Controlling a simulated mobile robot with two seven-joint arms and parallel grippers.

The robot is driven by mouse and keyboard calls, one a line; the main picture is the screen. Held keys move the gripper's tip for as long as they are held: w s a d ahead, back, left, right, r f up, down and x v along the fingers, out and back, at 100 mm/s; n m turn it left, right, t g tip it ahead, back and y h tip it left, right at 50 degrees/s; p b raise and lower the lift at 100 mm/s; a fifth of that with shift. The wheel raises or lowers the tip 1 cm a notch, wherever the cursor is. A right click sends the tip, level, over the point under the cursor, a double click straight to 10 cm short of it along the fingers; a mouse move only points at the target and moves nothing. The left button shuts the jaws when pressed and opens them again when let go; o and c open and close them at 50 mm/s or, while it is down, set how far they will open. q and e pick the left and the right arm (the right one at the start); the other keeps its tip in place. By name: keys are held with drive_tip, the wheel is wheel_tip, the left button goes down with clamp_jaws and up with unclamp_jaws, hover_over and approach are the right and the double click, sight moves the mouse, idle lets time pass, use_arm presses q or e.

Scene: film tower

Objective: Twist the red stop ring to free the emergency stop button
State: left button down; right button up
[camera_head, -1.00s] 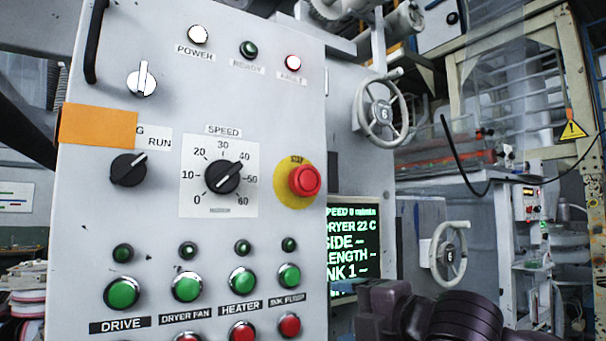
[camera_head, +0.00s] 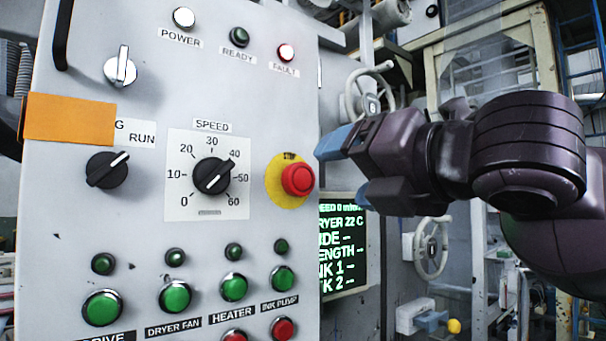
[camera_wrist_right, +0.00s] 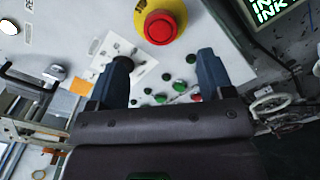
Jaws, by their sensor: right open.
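The red emergency stop button (camera_head: 297,179) sits on a round yellow plate (camera_head: 273,181) on the right side of the grey control panel. In the right wrist view the red button (camera_wrist_right: 161,27) is beyond the fingertips, near the top of the picture. My right gripper (camera_head: 345,168) is open and empty, just right of the button in the head view, with its two blue fingers apart. In the right wrist view the gripper (camera_wrist_right: 164,75) shows both fingers spread, with the panel behind them. A separate stop ring cannot be told from the button. My left gripper is not in view.
The panel also bears a speed knob (camera_head: 212,176), a run switch (camera_head: 107,169), an orange note (camera_head: 69,119) and several green buttons below. A lit screen (camera_head: 343,240) and handwheels stand behind the panel on the right.

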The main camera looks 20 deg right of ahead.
sight(305, 179)
use_arm(q)
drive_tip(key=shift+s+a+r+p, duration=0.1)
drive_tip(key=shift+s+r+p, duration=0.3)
drive_tip(key=shift+p, duration=0.5)
use_arm(e)
drive_tip(key=x, duration=0.9)
drive_tip(key=shift+w+f, duration=0.1)
drive_tip(key=shift+c, duration=0.3)
drive_tip(key=c, duration=0.9)
drive_tip(key=shift+o, duration=0.2)
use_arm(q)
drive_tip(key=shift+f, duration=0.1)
use_arm(e)
drive_tip(key=shift+m, duration=0.3)
drive_tip(key=m+b, duration=0.1)
drive_tip(key=m, duration=0.2)
drive_tip(key=shift+m, duration=0.3)
drive_tip(key=m, duration=0.3)
drive_tip(key=shift+f+b, duration=0.1)
drive_tip(key=shift+b, duration=0.2)
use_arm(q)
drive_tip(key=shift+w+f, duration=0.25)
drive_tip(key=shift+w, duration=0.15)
use_arm(e)
drive_tip(key=shift+m, duration=0.9)
